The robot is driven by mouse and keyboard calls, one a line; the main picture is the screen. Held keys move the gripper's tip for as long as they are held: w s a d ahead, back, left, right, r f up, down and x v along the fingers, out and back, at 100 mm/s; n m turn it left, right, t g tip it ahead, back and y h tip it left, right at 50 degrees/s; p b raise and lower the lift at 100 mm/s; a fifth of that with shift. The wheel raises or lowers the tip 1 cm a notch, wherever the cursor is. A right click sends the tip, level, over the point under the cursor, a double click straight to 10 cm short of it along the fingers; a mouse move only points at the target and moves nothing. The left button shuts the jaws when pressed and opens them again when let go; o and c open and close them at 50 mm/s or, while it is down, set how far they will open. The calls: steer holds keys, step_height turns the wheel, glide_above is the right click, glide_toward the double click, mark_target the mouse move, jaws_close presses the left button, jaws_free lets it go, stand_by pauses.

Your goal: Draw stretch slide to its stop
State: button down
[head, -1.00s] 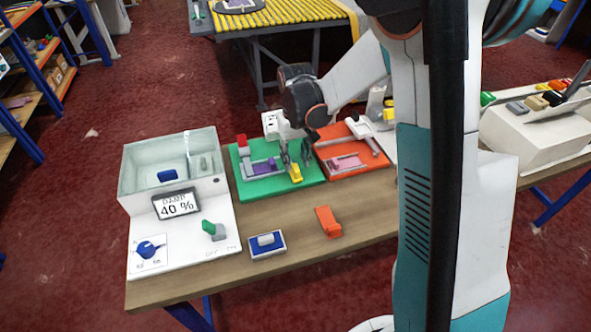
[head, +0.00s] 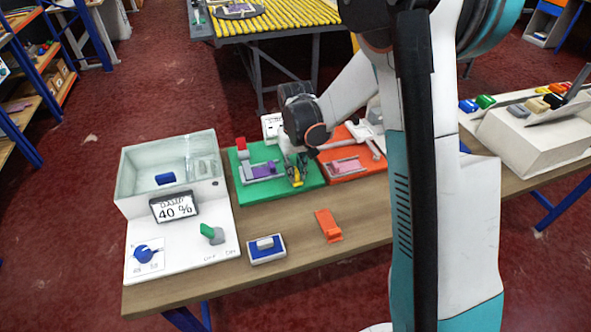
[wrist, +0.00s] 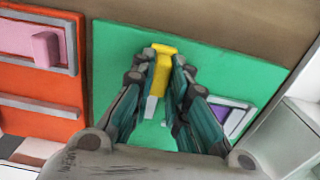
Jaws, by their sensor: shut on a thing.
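The green board (head: 308,181) lies on the table and carries a yellow handle (head: 297,183) near its right part. The handle also shows in the wrist view (wrist: 164,50), with a pale strip below it. My gripper (head: 297,172) is down over the board; in the wrist view its fingers (wrist: 164,64) are shut on the yellow handle from both sides. A purple slide piece (head: 262,169) in a grey frame sits left of it on the same board. The fingers hide much of the handle's lower part and whatever it runs on.
An orange board (head: 335,179) with a pink piece (head: 346,165) stands close at the right. A red block (head: 242,146) stands at the green board's back left. A clear-walled box (head: 140,187) with a 40 % display is at the left. A blue-and-white block (head: 266,251) and orange piece (head: 328,226) lie in front.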

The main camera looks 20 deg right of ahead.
steer(key=d, duration=0.6)
steer(key=shift+d, duration=0.15)
steer(key=c, duration=1.6)
jaws_free()
steer(key=shift+d, duration=0.2)
steer(key=shift+o, duration=0.2)
steer(key=shift+a, duration=0.1)
step_height(320, 180, up, 12)
